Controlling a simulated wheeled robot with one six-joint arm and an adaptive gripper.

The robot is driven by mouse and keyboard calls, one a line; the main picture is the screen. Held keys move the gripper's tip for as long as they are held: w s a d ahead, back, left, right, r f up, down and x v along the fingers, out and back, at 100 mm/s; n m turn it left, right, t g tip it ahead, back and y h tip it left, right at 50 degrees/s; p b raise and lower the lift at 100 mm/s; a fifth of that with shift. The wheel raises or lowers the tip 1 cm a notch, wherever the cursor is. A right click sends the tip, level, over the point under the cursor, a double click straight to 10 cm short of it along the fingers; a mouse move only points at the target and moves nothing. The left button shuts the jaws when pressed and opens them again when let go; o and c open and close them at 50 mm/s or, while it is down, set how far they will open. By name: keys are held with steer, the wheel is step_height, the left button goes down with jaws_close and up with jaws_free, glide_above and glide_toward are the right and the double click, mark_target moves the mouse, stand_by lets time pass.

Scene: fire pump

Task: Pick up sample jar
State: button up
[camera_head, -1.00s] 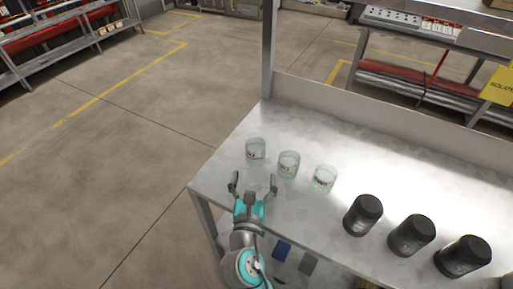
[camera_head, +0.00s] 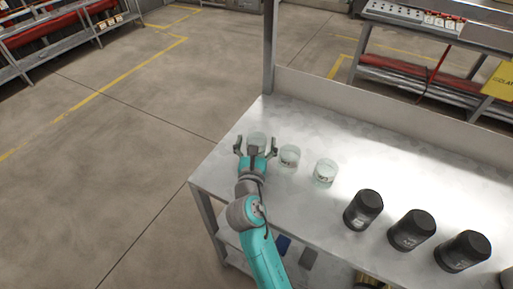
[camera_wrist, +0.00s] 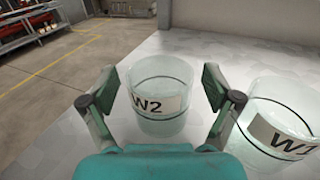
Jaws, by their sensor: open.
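A clear glass sample jar labelled W2 (camera_wrist: 160,92) stands upright on the metal table. In the head view this jar (camera_head: 257,139) is the leftmost of three clear jars. My gripper (camera_head: 256,143) is open around it, with one finger on each side; the wrist view also shows my gripper (camera_wrist: 161,82). Gaps show between the fingers and the glass. A second clear jar labelled W1 (camera_wrist: 285,125) stands close to the right finger; it is the middle jar (camera_head: 289,157) in the head view. A third clear jar (camera_head: 325,172) stands further right.
Three black lidded containers (camera_head: 412,231) stand on the right part of the table (camera_head: 300,120). A post (camera_head: 269,50) and a low back panel (camera_head: 390,106) edge the table's far side. Shelves stand beyond, with open floor to the left.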

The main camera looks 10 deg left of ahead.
steer(key=c, duration=1.3)
